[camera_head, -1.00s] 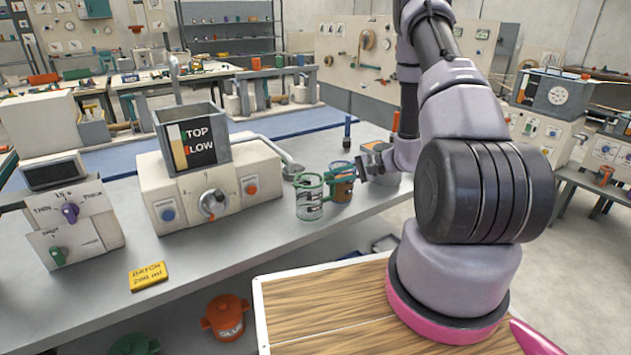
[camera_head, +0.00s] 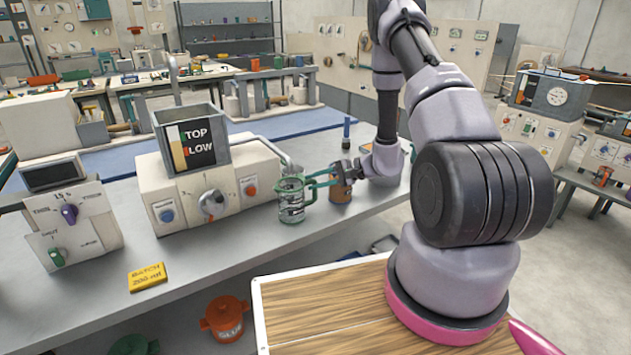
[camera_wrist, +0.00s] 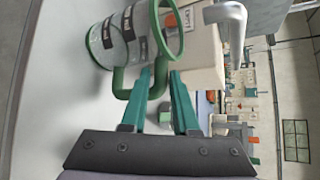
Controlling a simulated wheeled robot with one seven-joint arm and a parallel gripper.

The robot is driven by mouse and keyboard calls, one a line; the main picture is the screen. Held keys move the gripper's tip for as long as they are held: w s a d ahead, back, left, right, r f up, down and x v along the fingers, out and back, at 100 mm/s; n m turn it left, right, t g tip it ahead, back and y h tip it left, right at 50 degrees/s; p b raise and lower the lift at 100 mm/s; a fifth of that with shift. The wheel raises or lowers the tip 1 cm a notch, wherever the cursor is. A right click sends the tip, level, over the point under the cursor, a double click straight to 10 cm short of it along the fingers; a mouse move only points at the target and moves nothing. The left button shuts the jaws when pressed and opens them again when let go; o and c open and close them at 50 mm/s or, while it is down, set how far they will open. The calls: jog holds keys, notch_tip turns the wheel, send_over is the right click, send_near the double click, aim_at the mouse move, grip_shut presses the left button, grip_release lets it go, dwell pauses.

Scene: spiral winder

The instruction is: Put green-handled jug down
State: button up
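The green-handled jug (camera_head: 291,203) is a clear jug with green rims and dark markings. It stands upright at the right end of the cream machine, close to its spout (camera_head: 292,168). My gripper (camera_head: 318,180) reaches in from the right with teal fingers shut on the jug's handle. In the wrist view the jug (camera_wrist: 128,38) lies sideways in the picture, its green handle at the fingertips (camera_wrist: 165,78). Its base is at or just above the grey bench (camera_head: 225,250); I cannot tell whether it touches.
A brown-filled jug (camera_head: 341,190) stands just right of the green-handled jug, partly behind my fingers. The cream machine (camera_head: 185,195) with its hopper and dial stands left. A yellow batch card (camera_head: 147,277) lies at the front left. The bench front between card and jug is clear.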

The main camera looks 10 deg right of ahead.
jog(key=shift+o, duration=0.9)
jog(key=shift+r, duration=0.2)
jog(key=v, duration=1.2)
jog(key=s+a+r+n+g+h, duration=0.1)
jog(key=s+a+r+n, duration=0.15)
jog(key=r, duration=0.45)
jog(key=s+a+r+n+g+h, duration=0.1)
jog(key=s+a+r+g, duration=0.15)
jog(key=r, duration=0.45)
jog(key=s+a+r+n+g+h, duration=0.1)
jog(key=s+a+r, duration=0.25)
jog(key=r, duration=0.35)
jog(key=s+d+r+n+t+h, duration=0.1)
jog(key=s+r+t+h, duration=0.5)
jog(key=s+r, duration=0.8)
jog(key=shift+s+d+r+h, duration=0.2)
jog(key=shift+s+r+h, duration=0.2)
jog(key=shift+h, duration=0.1)
